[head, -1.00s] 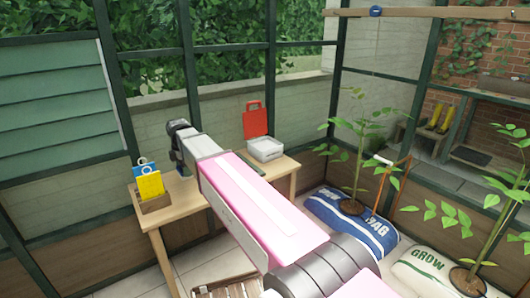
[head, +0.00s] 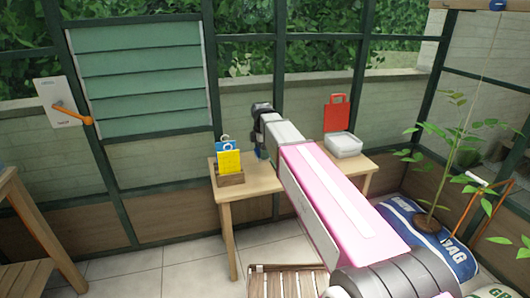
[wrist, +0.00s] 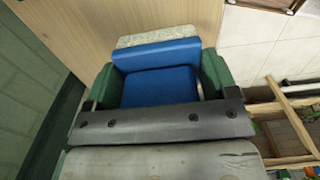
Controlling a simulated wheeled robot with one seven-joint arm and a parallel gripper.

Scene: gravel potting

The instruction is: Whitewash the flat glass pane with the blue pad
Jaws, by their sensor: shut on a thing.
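My gripper (wrist: 162,85) is shut on the blue pad (wrist: 160,87), which sits between its green fingers in the wrist view. The pad has a pale, speckled strip (wrist: 158,36) along its far edge. In the head view my gripper (head: 260,148) is small and partly hidden by my arm, above the back of the wooden table (head: 250,190). Flat glass panes (head: 245,52) fill the dark green frames behind the table. I cannot tell which one the task means, and no white coat is clear on them. A slatted louvre window (head: 140,80) is to the left.
On the table stand a wooden box (head: 231,179) with yellow and blue cards, a white tray (head: 344,145) and a red handled board (head: 337,116). A crank plate (head: 60,103) is at left. Bags and plants (head: 410,215) crowd the right. Floor tiles (head: 160,270) are clear at left.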

